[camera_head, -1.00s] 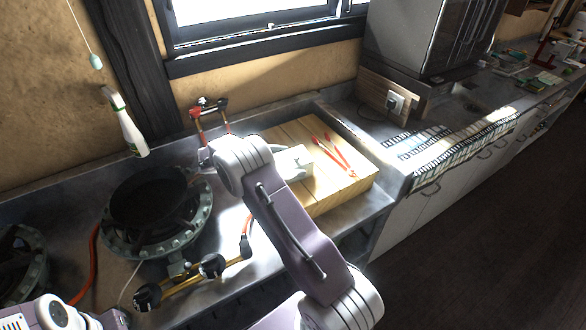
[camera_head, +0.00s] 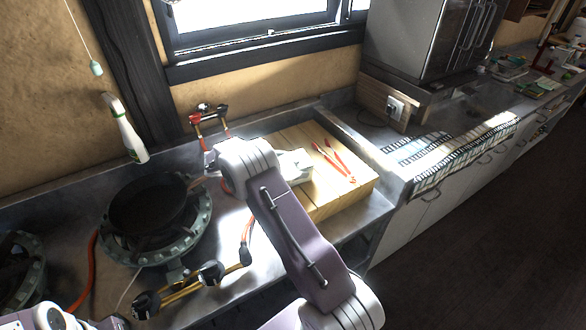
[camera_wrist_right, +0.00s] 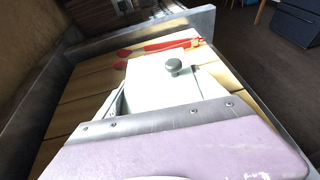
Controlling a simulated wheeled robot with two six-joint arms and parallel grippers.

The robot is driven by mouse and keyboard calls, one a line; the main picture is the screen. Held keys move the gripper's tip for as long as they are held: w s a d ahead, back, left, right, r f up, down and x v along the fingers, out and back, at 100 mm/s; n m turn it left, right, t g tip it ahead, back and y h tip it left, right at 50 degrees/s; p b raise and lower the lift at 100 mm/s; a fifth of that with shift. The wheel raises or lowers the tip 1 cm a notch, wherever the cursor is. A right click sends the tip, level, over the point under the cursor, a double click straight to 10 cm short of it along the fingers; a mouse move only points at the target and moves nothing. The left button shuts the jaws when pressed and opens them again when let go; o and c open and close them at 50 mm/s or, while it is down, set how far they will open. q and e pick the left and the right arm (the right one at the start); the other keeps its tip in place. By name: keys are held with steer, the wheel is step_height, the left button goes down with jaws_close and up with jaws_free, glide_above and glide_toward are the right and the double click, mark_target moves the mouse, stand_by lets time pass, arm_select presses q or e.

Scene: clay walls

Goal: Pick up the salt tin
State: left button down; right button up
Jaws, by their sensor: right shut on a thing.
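The salt tin (camera_wrist_right: 150,88) is a pale, box-like tin with a round grey knob on its lid. It fills the middle of the right wrist view, over the wooden board. In the head view a pale shape (camera_head: 297,165) shows beside my right wrist, and the wrist hides much of it. My right gripper (camera_wrist_right: 160,92) is shut on the tin, with pale fingers along its sides. I cannot tell whether the tin touches the board. Part of my left arm shows at the bottom left of the head view, but its gripper does not show.
Red tongs (camera_head: 335,160) lie on the wooden board (camera_head: 340,195), just beyond the tin. A gas burner with a dark pan (camera_head: 150,205) stands to the left. A raised metal edge borders the board at the back and right. A spray bottle (camera_head: 130,138) is by the wall.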

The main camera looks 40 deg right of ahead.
step_height(320, 180, up, 3)
steer(key=shift+r, duration=0.2)
steer(key=s+d+r, duration=0.6)
steer(key=s+d, duration=0.1)
steer(key=d, duration=0.2)
steer(key=shift+d+r+p, duration=0.2)
steer(key=shift+r+p, duration=0.05)
steer(key=shift+p, duration=0.05)
